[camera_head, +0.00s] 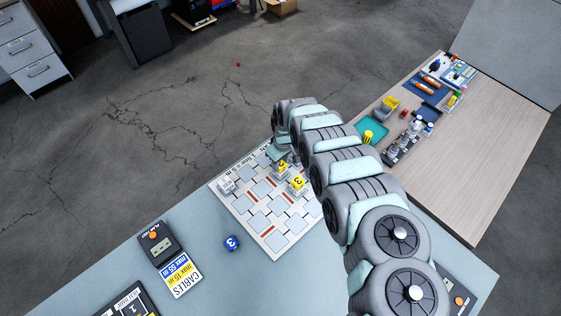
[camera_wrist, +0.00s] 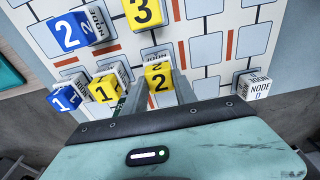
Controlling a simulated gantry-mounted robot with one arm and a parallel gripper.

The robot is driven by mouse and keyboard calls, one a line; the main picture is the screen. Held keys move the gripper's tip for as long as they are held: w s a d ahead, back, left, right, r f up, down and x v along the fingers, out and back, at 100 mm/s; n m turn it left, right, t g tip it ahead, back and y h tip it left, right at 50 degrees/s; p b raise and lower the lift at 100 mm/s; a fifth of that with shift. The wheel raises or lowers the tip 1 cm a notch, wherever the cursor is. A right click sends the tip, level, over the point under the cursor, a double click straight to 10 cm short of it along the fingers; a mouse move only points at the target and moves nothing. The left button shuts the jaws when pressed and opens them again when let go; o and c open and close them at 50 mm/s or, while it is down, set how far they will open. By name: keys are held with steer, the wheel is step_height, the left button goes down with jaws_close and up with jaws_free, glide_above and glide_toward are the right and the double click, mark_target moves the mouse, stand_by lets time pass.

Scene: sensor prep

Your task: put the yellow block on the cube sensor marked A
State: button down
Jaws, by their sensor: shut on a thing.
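My gripper (camera_wrist: 160,92) is shut on a yellow block marked 2 (camera_wrist: 158,77). A white cube sensor labelled NODE (camera_wrist: 156,56) shows right behind this block in the wrist view; its letter is hidden, and I cannot tell whether the block touches it. A yellow block marked 3 (camera_wrist: 143,12) is farther up. The cube marked D (camera_wrist: 262,88) stands bare to the right. No letter A is readable. In the head view my gripper (camera_head: 279,156) is over the board, partly hidden by my arm.
The white board (camera_head: 272,239) with pale squares and red bars lies on the blue-grey table. Blue blocks marked 2 (camera_wrist: 70,33) and 1 (camera_wrist: 65,98) are at the left of the wrist view. A blue block marked 3 (camera_head: 231,243) lies off the board, near a meter (camera_head: 160,247).

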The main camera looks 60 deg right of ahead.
mark_target(283, 166)
steer(key=shift+f, duration=0.2)
steer(key=c, duration=1)
jaws_free()
steer(key=shift+r, duration=0.1)
step_height(283, 166, up, 12)
steer(key=s+p, duration=0.1)
steer(key=shift+s+a, duration=0.15)
steer(key=shift+a, duration=0.15)
